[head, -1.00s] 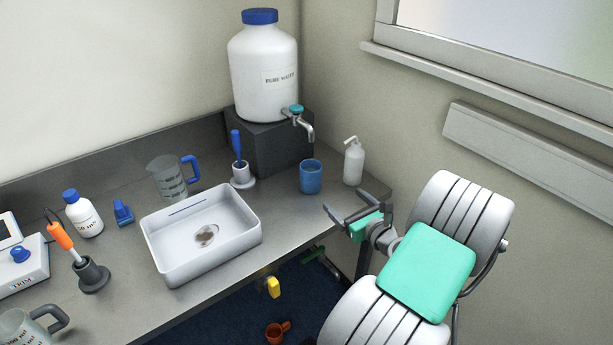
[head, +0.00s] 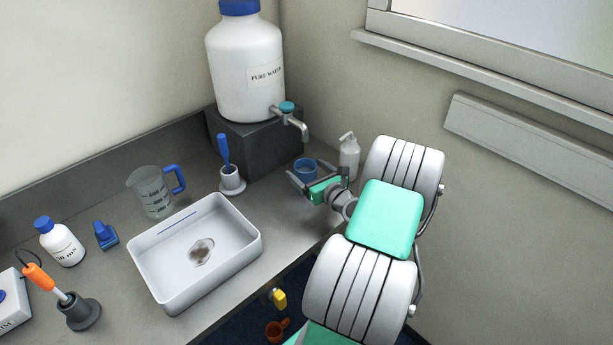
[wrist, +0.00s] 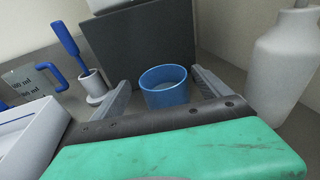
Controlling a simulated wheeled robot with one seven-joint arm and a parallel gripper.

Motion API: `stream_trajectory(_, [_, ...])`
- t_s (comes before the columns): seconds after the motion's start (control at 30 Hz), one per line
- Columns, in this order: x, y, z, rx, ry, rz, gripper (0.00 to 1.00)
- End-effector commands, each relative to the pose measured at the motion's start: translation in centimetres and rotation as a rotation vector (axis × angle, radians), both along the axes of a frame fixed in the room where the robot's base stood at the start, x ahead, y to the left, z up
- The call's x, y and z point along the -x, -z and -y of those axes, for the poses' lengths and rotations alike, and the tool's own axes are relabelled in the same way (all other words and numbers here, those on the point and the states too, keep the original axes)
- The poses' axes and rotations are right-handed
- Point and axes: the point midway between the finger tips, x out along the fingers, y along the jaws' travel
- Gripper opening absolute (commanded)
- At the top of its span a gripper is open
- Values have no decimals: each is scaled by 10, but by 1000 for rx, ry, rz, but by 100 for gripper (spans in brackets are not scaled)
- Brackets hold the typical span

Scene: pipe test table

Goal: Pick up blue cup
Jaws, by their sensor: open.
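The blue cup (head: 305,168) stands upright on the table in front of the dark block, below the tap. In the head view my gripper hides its lower part. In the wrist view the cup (wrist: 165,87) appears between the two fingers and a little beyond the palm. My gripper (head: 318,178) is open with nothing held. Its fingers (wrist: 168,88) point toward the cup, one on each side in the picture. I cannot tell whether either finger touches it.
A white pump bottle (head: 349,157) stands close to the right of the cup. The dark block (head: 262,150) with the water jug (head: 245,70) is behind. A brush in a holder (head: 231,180) and a white tray (head: 195,250) are to the left.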

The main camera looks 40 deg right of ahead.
Motion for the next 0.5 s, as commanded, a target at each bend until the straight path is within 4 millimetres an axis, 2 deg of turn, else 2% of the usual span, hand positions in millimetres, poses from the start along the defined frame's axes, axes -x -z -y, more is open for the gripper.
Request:
stream_trajectory(0.03, [-9, 0, 2, -1, -4, -1, 87])
stream_trajectory(0.1, [-16, 3, 5, -1, -1, -2, 87])
stream_trajectory(0.33, [-14, 2, 4, 2, 4, 1, 86])
stream_trajectory(0.5, [-11, 0, 1, 4, 5, 2, 73])
